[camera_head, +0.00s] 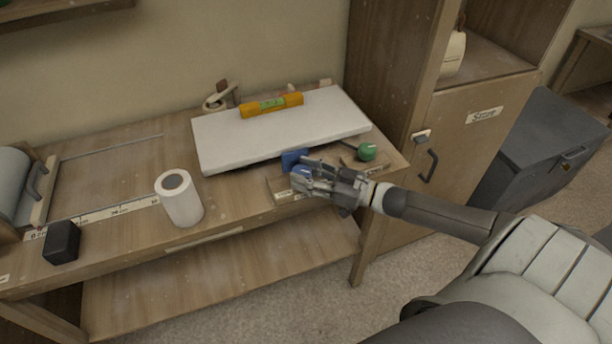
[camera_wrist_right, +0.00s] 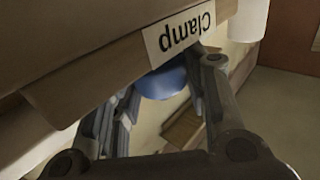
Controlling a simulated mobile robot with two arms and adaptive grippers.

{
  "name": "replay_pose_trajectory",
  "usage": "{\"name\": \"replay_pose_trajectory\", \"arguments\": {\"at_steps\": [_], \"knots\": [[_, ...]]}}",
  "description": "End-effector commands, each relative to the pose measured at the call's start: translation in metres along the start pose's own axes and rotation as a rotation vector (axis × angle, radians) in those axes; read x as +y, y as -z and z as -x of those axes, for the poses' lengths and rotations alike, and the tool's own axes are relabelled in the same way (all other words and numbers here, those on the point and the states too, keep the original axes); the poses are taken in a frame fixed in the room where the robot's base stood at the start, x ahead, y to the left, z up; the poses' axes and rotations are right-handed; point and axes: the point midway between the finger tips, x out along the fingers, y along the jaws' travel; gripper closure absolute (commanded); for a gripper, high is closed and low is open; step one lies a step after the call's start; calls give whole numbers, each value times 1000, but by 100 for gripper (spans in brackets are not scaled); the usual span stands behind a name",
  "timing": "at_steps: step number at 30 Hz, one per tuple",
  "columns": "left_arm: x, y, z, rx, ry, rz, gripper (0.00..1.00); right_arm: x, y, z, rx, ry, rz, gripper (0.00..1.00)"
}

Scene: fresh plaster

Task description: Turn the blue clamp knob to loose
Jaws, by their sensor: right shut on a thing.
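The blue clamp (camera_head: 293,158) sits at the front edge of the white board (camera_head: 280,133) on the wooden bench. My right gripper (camera_head: 299,181) reaches in from the right and is shut on the blue clamp knob (camera_head: 302,170), which is mostly hidden by the fingers in the head view. In the right wrist view the blue knob (camera_wrist_right: 163,82) shows between the fingers, beside a label (camera_wrist_right: 180,32) reading "Clamp". The knob's setting cannot be read. My left gripper is not in view.
A green-knobbed tool (camera_head: 366,152) lies right of the clamp. A white roll (camera_head: 179,198) and a black block (camera_head: 62,242) stand on the bench to the left. A yellow level (camera_head: 272,105) lies on the board. A wooden cabinet (camera_head: 462,130) stands close on the right.

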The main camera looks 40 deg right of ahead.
Motion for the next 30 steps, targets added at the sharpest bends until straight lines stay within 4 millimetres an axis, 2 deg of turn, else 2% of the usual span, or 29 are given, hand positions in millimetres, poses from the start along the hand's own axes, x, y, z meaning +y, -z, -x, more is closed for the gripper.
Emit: {"name": "replay_pose_trajectory", "arguments": {"at_steps": [5,6,11,22,30], "knots": [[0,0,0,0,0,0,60,0,0,0,0,0,1,82],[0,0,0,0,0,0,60,0,0,0,0,0,1,57],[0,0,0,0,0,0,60,0,0,0,-1,-1,1,38],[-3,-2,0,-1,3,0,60,0,0,2,-2,-1,0,38],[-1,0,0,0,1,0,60,-1,-1,28,-4,0,0,38]]}}
